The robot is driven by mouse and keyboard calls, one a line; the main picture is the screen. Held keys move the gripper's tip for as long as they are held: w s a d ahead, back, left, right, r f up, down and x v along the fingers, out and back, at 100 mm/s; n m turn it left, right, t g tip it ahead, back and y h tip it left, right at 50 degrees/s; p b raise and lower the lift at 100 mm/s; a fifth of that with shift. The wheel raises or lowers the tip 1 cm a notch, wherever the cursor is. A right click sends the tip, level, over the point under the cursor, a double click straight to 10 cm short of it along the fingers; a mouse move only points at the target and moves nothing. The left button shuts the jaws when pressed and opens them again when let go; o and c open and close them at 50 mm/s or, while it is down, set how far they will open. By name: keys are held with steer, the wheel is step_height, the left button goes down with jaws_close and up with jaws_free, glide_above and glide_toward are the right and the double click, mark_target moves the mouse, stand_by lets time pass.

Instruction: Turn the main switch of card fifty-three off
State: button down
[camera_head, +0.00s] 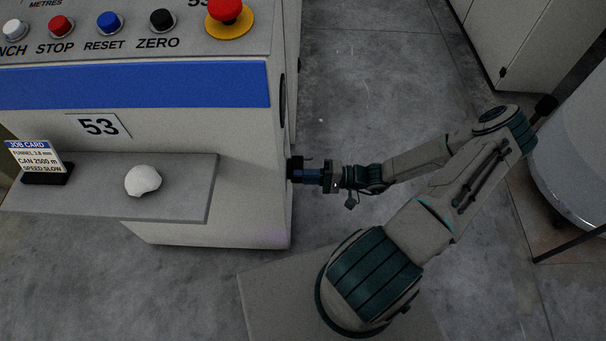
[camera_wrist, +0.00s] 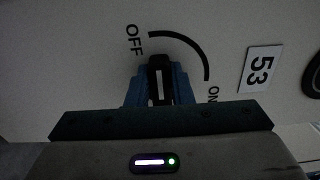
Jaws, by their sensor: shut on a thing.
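Card 53 is the pale machine (camera_head: 200,200) at the left in the head view, with a "53" plate on its front. My gripper (camera_head: 300,172) reaches its right side wall. In the wrist view, the black main switch handle (camera_wrist: 159,80) sits between the blue fingers of my gripper (camera_wrist: 160,90), which is shut on it. The white line on the handle points up in the picture, toward the OFF end of the printed arc (camera_wrist: 190,45). OFF is at upper left and ON at right. The lower part of the switch is hidden by my gripper.
A "53" plate (camera_wrist: 260,69) is right of the switch. The head view shows a shelf (camera_head: 190,190) with a white lump (camera_head: 142,181) and a job card (camera_head: 38,162). Buttons and a red mushroom button (camera_head: 226,12) are on top. A pale cylinder (camera_head: 575,140) stands at right.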

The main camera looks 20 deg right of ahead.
steer(key=shift+d+f, duration=0.1)
stand_by(0.5)
steer(key=c, duration=1.3)
jaws_free()
steer(key=p+v, duration=0.2)
steer(key=v, duration=1.1)
steer(key=shift+s+d+p, duration=0.15)
steer(key=shift+d+p, duration=0.15)
steer(key=shift+d, duration=0.05)
steer(key=s+a+r+n+g+h+p, duration=0.1)
steer(key=a+r+h+p, duration=0.3)
steer(key=r+p, duration=0.5)
steer(key=s+a+r+n+g+h+p, duration=0.1)
steer(key=s+a+r+h+p, duration=0.2)
steer(key=r, duration=2.9)
steer(key=s+a+r+n+h+p, duration=0.1)
steer(key=s+a+r+h+p, duration=0.2)
steer(key=a+r+h+p, duration=0.3)
step_height(320, 180, up, 15)
steer(key=shift+r+n+g+h+p, duration=0.1)
steer(key=shift+n+g+h+p, duration=0.25)
steer(key=shift+h+p, duration=3.3)
